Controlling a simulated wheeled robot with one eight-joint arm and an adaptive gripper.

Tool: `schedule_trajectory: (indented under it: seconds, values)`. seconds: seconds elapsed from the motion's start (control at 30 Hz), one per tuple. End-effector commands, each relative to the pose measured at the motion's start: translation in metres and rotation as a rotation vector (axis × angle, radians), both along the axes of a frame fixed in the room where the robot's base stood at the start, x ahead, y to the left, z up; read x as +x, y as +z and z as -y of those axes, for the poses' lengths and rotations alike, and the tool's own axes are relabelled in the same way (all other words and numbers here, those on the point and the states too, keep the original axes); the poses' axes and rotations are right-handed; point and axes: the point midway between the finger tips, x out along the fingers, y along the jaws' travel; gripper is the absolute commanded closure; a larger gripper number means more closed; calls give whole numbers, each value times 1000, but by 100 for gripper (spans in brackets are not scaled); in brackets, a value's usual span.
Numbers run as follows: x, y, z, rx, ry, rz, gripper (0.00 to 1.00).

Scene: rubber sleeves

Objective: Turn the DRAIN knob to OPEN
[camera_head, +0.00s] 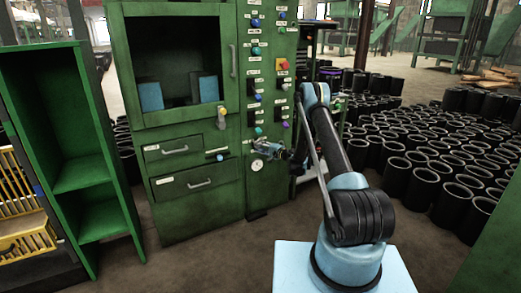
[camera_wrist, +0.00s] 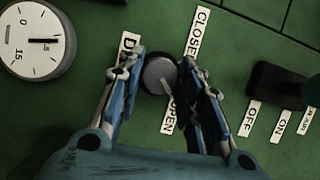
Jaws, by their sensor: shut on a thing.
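The DRAIN knob (camera_wrist: 158,73) is a round grey knob on the green panel, in the middle of the wrist view. A thin pale mark on it points down and right toward the OPEN label (camera_wrist: 168,114). The CLOSE label (camera_wrist: 198,32) is at the upper right, and the label starting with D (camera_wrist: 127,47) is partly hidden by a finger. My gripper (camera_wrist: 162,68) is shut on the knob, one blue finger on each side. In the head view my gripper (camera_head: 271,150) is at the lower panel of the green cabinet and hides the knob.
A white dial gauge (camera_wrist: 36,40) is left of my gripper. A black switch (camera_wrist: 280,84) with OFF and ON labels is to its right. In the head view, more knobs and buttons line the panel above, and black rubber sleeves (camera_head: 430,165) cover the floor at right.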

Motion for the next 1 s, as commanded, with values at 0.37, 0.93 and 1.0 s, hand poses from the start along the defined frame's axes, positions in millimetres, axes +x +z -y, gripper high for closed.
schedule_trajectory:
  seconds: [0.37, 0.93, 1.0]
  values:
    - [0, -2, 0, 61, -2, -43, 90]
    - [0, -1, -1, 63, 0, -43, 48]
    - [0, -1, -1, 63, 0, -43, 48]
